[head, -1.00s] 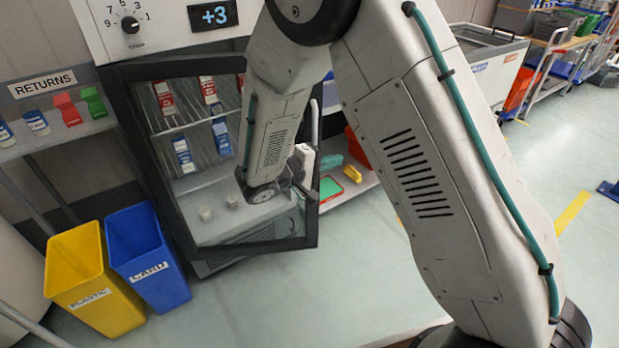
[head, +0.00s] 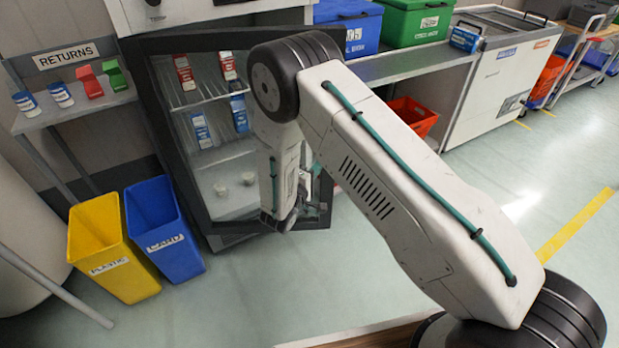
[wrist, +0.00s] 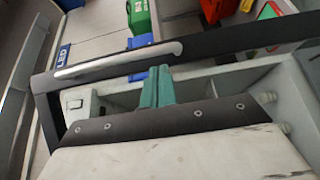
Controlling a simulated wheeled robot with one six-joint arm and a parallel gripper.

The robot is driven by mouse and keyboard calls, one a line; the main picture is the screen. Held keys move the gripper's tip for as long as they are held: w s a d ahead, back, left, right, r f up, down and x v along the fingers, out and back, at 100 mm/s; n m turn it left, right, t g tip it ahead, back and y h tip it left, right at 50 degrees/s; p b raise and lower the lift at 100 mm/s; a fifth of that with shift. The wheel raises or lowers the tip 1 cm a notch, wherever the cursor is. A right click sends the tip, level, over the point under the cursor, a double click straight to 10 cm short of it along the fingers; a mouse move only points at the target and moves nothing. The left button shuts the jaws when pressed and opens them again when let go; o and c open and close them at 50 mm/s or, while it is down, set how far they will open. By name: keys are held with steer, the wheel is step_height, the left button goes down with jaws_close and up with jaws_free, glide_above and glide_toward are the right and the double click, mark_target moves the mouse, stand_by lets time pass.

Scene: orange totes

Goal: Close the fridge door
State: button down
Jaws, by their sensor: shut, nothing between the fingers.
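The fridge door (head: 225,222) is a dark-framed glass door at centre-left in the head view, and it appears to stand ajar. Cartons and white cups show through the glass. In the wrist view its dark frame (wrist: 215,43) crosses the picture, with a silver bar handle (wrist: 118,60) on it. My gripper (wrist: 157,76) has teal fingers, shut together with nothing between them. They point at the frame just below the right end of the handle; I cannot tell whether they touch it. In the head view my forearm hides part of the door's right side and most of the gripper.
A yellow bin (head: 105,245) and a blue bin (head: 165,235) stand on the floor left of the fridge. A returns shelf (head: 75,112) is above them. A counter (head: 415,64) with blue and green crates is at the right, with an orange tote (head: 413,117) underneath. The front floor is clear.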

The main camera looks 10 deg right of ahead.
steer(key=x, duration=0.6)
steer(key=shift+w+d, duration=0.15)
